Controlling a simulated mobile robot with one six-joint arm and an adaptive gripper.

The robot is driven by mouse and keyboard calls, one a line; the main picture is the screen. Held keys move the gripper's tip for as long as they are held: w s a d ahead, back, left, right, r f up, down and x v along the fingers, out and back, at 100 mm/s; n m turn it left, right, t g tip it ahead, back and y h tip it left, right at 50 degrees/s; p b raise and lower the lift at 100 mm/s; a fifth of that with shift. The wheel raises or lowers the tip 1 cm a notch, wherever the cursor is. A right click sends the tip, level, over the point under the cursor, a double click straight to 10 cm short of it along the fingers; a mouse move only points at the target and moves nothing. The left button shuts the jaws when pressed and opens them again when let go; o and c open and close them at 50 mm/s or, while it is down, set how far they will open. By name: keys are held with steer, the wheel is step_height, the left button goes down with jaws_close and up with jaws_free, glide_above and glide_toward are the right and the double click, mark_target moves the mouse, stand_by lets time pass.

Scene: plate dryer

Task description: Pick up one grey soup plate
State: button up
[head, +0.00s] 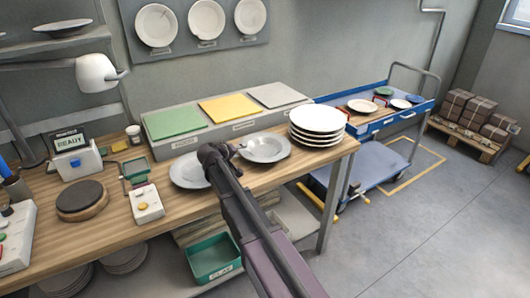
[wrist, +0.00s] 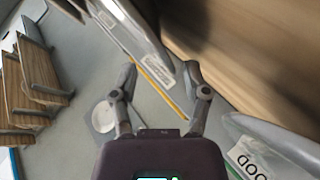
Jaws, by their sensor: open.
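Two grey soup plates lie on the wooden bench in the head view. One grey soup plate (head: 264,148) sits right of my gripper, and the other grey soup plate (head: 186,172) sits left of it, partly behind my arm. My gripper (head: 238,150) is over the bench, its fingers near the left rim of the right-hand plate; I cannot tell whether they touch it. In the wrist view my gripper (wrist: 160,76) has its fingers spread apart with nothing clearly held. The wrist view is tilted and blurred, and I cannot identify a soup plate there with confidence.
A stack of white plates (head: 317,121) stands at the bench's right end. Green, yellow and grey pads lie on a raised block (head: 164,147) behind. A control box (head: 146,204) and a dark round pad (head: 82,200) are at left. A blue trolley (head: 384,120) stands beyond.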

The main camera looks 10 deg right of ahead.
mark_target(244, 151)
steer(key=shift+b+x, duration=1.25)
steer(key=shift+x, duration=1.35)
steer(key=shift+s+d, duration=0.15)
steer(key=shift+c, duration=0.2)
jaws_close()
